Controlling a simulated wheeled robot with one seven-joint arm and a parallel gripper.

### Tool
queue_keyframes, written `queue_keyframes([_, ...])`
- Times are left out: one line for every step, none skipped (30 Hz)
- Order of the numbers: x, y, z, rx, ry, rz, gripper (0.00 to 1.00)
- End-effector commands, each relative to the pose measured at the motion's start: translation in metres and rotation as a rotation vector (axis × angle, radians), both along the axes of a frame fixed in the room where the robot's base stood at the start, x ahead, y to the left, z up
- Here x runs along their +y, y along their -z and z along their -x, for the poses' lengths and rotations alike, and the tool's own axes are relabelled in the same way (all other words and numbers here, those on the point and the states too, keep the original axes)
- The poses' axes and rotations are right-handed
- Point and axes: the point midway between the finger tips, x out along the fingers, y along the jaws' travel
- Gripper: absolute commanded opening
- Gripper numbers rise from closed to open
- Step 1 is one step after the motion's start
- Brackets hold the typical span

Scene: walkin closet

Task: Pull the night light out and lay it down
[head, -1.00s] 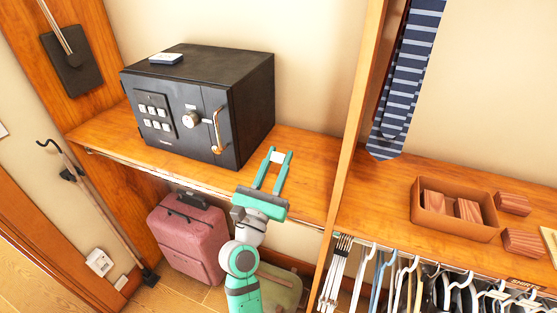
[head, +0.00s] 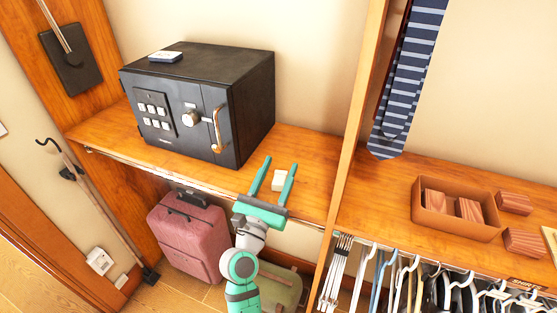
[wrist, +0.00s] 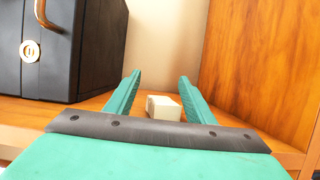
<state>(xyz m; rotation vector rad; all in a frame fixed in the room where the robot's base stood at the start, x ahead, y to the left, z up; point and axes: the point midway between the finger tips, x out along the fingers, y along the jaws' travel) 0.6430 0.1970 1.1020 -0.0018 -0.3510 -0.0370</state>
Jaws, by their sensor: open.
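A small cream-white block (head: 279,181), which looks like the night light, rests on the wooden shelf right of the safe. It also shows in the wrist view (wrist: 163,107). My gripper (head: 281,161) is open, its two green fingers pointing over the shelf. The block lies between the fingers with a visible gap on each side, nothing gripped. In the wrist view my gripper (wrist: 160,75) shows the same spread fingers. A white wall outlet (head: 98,262) is low on the left wall; its details are too small to tell.
A black safe (head: 240,105) with a brass handle stands left of my gripper. A wooden upright (head: 352,130) is close on the right. A pink suitcase (head: 188,240) stands below the shelf. An orange-brown tray (head: 425,222) and hangers are farther right.

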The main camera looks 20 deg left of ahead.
Motion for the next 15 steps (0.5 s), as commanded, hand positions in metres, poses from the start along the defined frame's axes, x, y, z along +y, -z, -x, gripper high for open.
queue_keyframes([0.000,0.020,0.004,0.035,0.001,-0.004,0.49])
queue_keyframes([0.000,0.020,0.009,0.030,0.000,-0.004,0.49])
queue_keyframes([0.001,0.019,0.017,0.025,-0.002,-0.007,0.49])
queue_keyframes([0.001,0.019,0.023,0.020,-0.003,-0.007,0.49])
queue_keyframes([0.002,0.018,0.029,0.014,-0.005,-0.007,0.49])
queue_keyframes([0.002,0.018,0.037,0.008,-0.005,-0.009,0.49])
queue_keyframes([0.002,0.016,0.043,0.001,-0.006,-0.010,0.49])
queue_keyframes([0.002,0.015,0.049,-0.004,-0.008,-0.012,0.49])
queue_keyframes([0.003,0.014,0.056,-0.012,-0.008,-0.012,0.49])
queue_keyframes([0.003,0.013,0.062,-0.020,-0.009,-0.013,0.49])
queue_keyframes([0.003,0.012,0.068,-0.025,-0.009,-0.014,0.49])
queue_keyframes([0.003,0.010,0.074,-0.032,-0.010,-0.014,0.49])
queue_keyframes([0.003,0.010,0.078,-0.037,-0.010,-0.016,0.49])
queue_keyframes([0.003,0.009,0.083,-0.041,-0.011,-0.017,0.49])
queue_keyframes([0.003,0.008,0.088,-0.046,-0.011,-0.018,0.49])
